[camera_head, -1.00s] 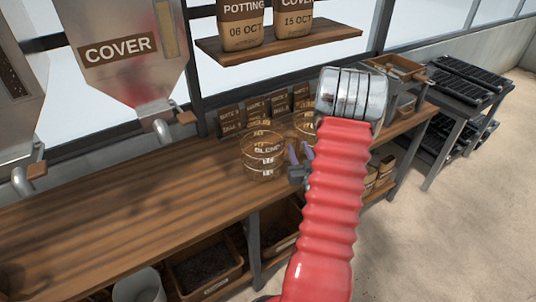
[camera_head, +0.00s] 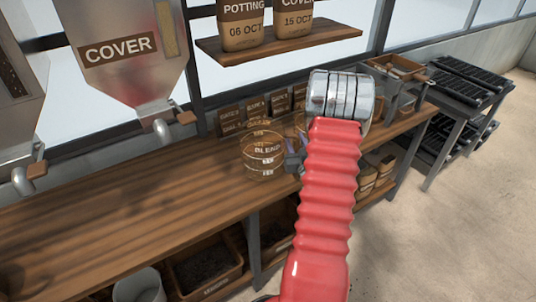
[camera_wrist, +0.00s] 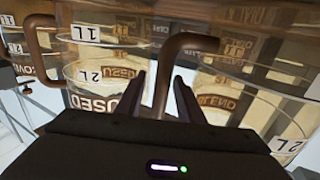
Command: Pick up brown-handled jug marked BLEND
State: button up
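The clear jug marked BLEND (camera_head: 262,160) stands upright on the wooden bench in the head view, with white level marks. In the wrist view a jug wall with faint BLEND lettering (camera_wrist: 217,104) fills the right side. A brown handle (camera_wrist: 163,82) bends toward that jug and stands between my gripper's fingers. My gripper (camera_wrist: 160,85) is open, one finger on each side of the handle; I cannot tell whether they touch it. In the head view my gripper (camera_head: 294,160) is at the jug's right side, partly hidden by my red arm.
A second clear jug, marked USED (camera_wrist: 118,103), is close on the left in the wrist view, with its own brown handle (camera_wrist: 40,45). Small labelled packets (camera_head: 255,107) stand behind. Metal COVER hopper (camera_head: 125,60) hangs at left. The bench's left part (camera_head: 110,215) is clear.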

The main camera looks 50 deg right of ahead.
dwell(0.4)
grip_shut()
dwell(0.4)
